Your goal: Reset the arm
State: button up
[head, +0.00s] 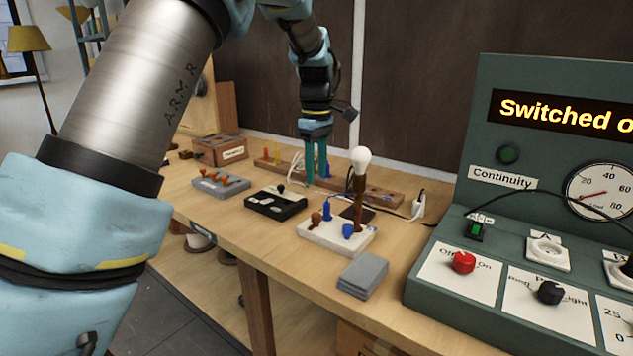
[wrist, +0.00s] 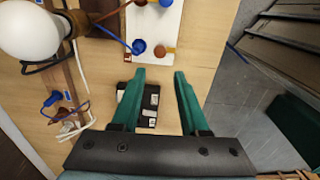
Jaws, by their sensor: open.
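My gripper (head: 316,160) hangs from my arm above the back of the workbench, fingers pointing down. In the wrist view its two green fingers (wrist: 161,95) are apart with nothing between them. A lamp with a white bulb (head: 362,160) on a brown stem stands at the right of the gripper in the head view. The bulb also shows large at the upper left of the wrist view (wrist: 30,30). A white board (head: 325,238) with blue and brown knobs lies in front of the lamp. A black box (head: 276,203) lies left of the board and partly behind the fingers in the wrist view.
A green test panel (head: 430,275) with a "Switched o..." display, dial and red and black knobs stands at the right. A grey tray with orange knobs (head: 220,183), a wooden box (head: 218,150), a wooden rail (head: 375,194) and grey pads (head: 362,274) occupy the bench (head: 270,245).

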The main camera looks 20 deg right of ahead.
dwell(0.4)
jog(key=w+a+f+m, duration=0.1)
jog(key=a+f+m, duration=0.15)
jog(key=a, duration=1.55)
jog(key=s+a+f+m, duration=0.2)
jog(key=s+a, duration=0.4)
jog(key=a, duration=0.3)
jog(key=s+a+f+m+t, duration=0.1)
jog(key=s+a+f+m, duration=0.1)
jog(key=s+a, duration=0.4)
jog(key=a, duration=0.3)
jog(key=shift+a+f+m+t, duration=0.25)
jog(key=shift+a+m+t, duration=0.05)
jog(key=shift+m, duration=0.05)
